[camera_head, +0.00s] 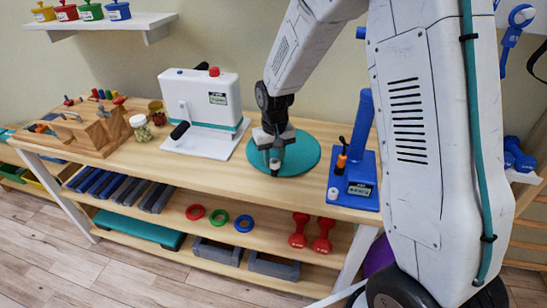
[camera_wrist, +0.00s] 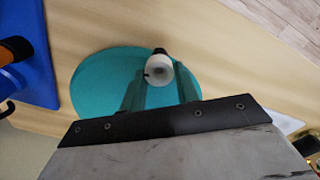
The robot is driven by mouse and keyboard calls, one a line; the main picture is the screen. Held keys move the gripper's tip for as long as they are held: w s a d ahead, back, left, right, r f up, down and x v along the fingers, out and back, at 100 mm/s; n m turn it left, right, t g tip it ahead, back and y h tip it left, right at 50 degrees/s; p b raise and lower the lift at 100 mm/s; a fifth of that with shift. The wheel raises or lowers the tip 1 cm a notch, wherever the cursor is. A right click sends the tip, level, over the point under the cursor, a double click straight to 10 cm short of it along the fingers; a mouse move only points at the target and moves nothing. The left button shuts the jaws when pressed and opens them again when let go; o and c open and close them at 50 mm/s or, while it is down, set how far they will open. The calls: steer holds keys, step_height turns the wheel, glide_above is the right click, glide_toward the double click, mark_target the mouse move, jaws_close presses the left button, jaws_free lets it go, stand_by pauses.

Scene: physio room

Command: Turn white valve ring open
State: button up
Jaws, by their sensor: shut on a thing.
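The white valve ring (camera_wrist: 158,70) shows in the wrist view as a small white round piece with a dark part at its far side. It is over the teal round disc (camera_wrist: 100,82), between the fingertips of my gripper (camera_wrist: 160,77). My gripper is shut on it. In the head view my gripper (camera_head: 275,158) points down over the teal disc (camera_head: 305,156) on the wooden bench (camera_head: 240,172). There the ring is mostly hidden by my fingers, and a dark piece shows below them. I cannot tell how far the ring is turned.
A white box with a crank (camera_head: 200,105) stands left of the disc. A blue stand (camera_head: 362,140) stands to its right. A jar (camera_head: 140,128) and a wooden peg block (camera_head: 90,130) are farther left. Red dumbbells (camera_head: 298,230) and coloured rings (camera_head: 220,217) lie on the shelf below.

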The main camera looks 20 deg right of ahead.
mark_target(274, 163)
steer(key=o, duration=0.7)
step_height(274, 163, up, 8)
steer(key=shift+f, duration=0.1)
steer(key=shift+w, duration=0.1)
steer(key=shift+o, duration=1.3)
steer(key=f+m, duration=0.4)
steer(key=f, duration=0.1)
steer(key=f+m, duration=0.2)
steer(key=shift+s+f, duration=0.3)
steer(key=shift+f, duration=0.1)
